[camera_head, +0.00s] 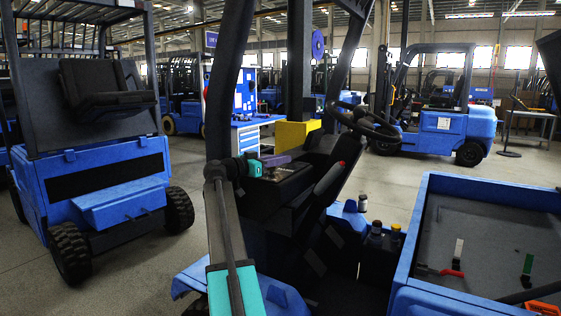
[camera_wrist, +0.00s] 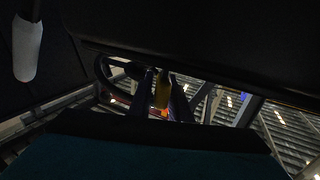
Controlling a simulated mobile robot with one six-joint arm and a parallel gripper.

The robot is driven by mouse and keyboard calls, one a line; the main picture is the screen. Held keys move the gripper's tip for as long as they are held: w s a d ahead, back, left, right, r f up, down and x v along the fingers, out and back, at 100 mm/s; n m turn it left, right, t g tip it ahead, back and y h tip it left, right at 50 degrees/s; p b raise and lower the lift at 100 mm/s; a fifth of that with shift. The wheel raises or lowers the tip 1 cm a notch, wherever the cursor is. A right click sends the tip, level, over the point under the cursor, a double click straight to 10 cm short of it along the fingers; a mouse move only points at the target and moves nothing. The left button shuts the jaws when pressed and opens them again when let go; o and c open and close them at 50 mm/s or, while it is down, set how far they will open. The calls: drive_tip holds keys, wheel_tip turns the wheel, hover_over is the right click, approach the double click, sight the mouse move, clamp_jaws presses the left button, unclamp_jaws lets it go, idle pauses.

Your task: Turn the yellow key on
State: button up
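In the wrist view a yellow upright piece (camera_wrist: 162,90), which looks like the yellow key, shows between the two dark fingers of my gripper (camera_wrist: 161,98). The fingers are apart. The picture is too dark to tell whether they touch the yellow piece. In the head view my arm reaches up to the dark console of the nearest forklift (camera_head: 285,182). My teal and purple wrist parts are by the console's upper left. The fingertips and the key cannot be made out there.
A black steering wheel (camera_head: 366,120) is right of the console, and a yellow box (camera_head: 297,133) is behind it. A blue-rimmed tray (camera_head: 405,262) at the right has several small levers. Another blue forklift (camera_head: 100,195) stands at the left. Grey floor lies between.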

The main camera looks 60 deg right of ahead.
drive_tip(key=shift+o, duration=1)
drive_tip(key=shift+r, duration=0.15)
drive_tip(key=shift+r+b, duration=0.3)
drive_tip(key=shift+r, duration=1.35)
drive_tip(key=s+a+r+b, duration=0.1)
drive_tip(key=s+a, duration=0.8)
drive_tip(key=a, duration=0.4)
drive_tip(key=shift+a+r, duration=0.15)
drive_tip(key=shift+r, duration=0.05)
